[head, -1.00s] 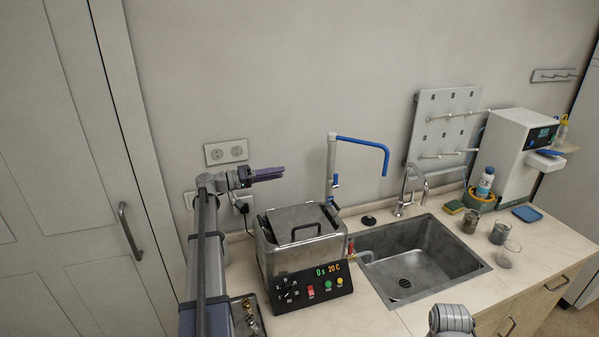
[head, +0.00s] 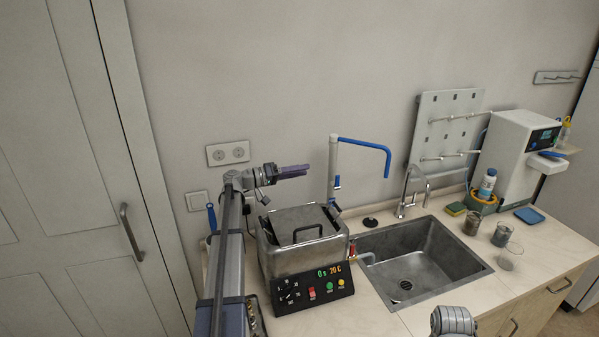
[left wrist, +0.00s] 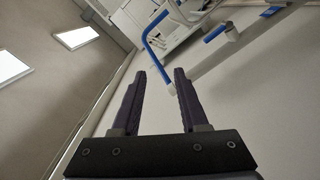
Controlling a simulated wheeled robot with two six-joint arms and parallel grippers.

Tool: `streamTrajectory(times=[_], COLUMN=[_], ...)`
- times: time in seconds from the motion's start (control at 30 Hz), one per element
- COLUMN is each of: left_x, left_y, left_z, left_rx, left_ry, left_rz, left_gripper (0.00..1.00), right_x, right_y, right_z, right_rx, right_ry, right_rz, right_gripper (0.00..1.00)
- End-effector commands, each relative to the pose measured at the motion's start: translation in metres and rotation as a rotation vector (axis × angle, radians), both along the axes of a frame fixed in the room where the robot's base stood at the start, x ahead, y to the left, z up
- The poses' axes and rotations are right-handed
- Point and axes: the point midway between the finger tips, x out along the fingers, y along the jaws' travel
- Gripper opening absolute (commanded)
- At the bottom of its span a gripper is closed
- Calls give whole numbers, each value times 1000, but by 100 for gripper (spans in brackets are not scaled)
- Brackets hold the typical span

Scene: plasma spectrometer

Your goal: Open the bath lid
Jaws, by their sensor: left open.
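The bath (head: 275,266) is a metal box with a black control panel (head: 312,288) showing "0s 20C", on the counter left of the sink. Its metal lid (head: 290,219) lies closed on top, with a dark bar handle (head: 308,232). My left gripper (head: 307,170) is in the air above and behind the lid, near the wall, pointing right, clear of the handle. In the left wrist view its two purple fingers (left wrist: 160,75) are apart with nothing between them. The right gripper is not visible; only a grey part of my right arm shows at the bottom edge.
A white post with a blue arm (head: 362,143) rises behind the bath, close to my left gripper's tip. The sink (head: 420,262) and tap (head: 408,190) are to the right. Glass beakers (head: 502,233) and a white machine (head: 517,150) stand farther right. A wall socket (head: 228,153) is at left.

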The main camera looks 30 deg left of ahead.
Motion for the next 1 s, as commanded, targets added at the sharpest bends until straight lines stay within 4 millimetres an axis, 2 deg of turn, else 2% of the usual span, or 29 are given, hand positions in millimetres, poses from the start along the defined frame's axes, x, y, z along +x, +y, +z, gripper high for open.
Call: streamTrajectory(times=[0.07, 0.4, 1.0], left_x=[0, 0, 0], left_y=[0, 0, 0], left_z=[0, 0, 0], left_rx=[0, 0, 0], left_ry=[0, 0, 0], left_rz=[0, 0, 0], left_gripper=[39, 1, 0], right_x=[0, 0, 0], right_y=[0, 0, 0], right_z=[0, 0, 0], right_rx=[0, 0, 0], right_ry=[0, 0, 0], right_rz=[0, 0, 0], right_gripper=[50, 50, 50])
